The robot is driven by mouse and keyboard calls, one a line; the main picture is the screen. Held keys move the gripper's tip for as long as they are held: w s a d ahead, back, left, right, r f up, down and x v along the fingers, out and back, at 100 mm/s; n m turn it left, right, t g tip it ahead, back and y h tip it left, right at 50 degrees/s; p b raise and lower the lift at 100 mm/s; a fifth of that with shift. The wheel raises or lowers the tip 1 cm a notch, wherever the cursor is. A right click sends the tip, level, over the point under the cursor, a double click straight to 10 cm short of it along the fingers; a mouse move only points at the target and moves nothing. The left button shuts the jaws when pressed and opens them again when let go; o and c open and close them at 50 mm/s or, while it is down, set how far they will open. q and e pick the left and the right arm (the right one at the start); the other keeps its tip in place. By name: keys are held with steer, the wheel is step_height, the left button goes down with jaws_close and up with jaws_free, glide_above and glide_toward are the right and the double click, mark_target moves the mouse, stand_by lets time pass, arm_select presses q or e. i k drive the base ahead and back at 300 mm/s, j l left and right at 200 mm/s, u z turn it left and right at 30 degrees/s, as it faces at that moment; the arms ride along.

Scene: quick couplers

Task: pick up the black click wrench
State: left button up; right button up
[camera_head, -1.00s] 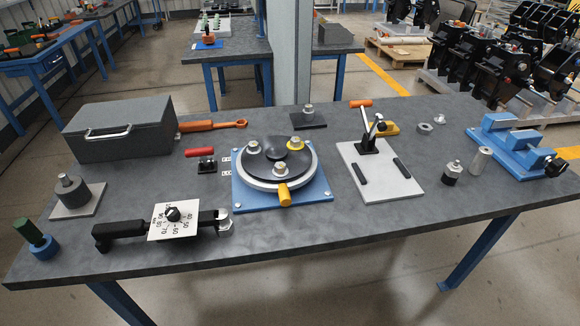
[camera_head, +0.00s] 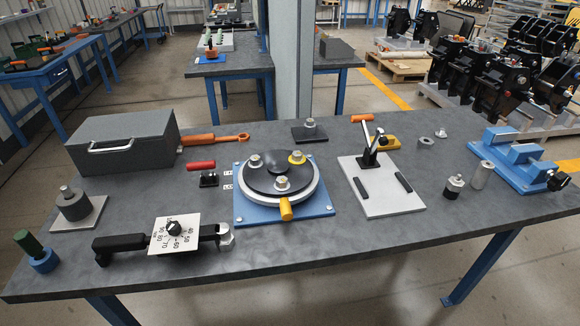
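The black click wrench (camera_head: 120,242) lies flat near the front left edge of the grey table. Its black handle points left and its metal head (camera_head: 226,238) is at the right. A white dial plate (camera_head: 174,234) with numbers and a black knob sits over the middle of the wrench and hides part of its shaft. Neither of my grippers shows in the head view.
A blue-based round fixture (camera_head: 282,190) stands right of the wrench. A dark box (camera_head: 122,142) is behind it. A green-handled blue piece (camera_head: 36,252) and a dark cylinder on a plate (camera_head: 73,204) stand left. An orange wrench (camera_head: 215,138) lies behind.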

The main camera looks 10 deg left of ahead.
mark_target(161, 244)
steer(key=j+u, duration=0.1)
steer(key=u, duration=0.3)
steer(key=j+u, duration=0.1)
steer(key=u, duration=0.35)
steer(key=j+u, duration=0.1)
steer(key=u, duration=0.3)
steer(key=j, duration=0.1)
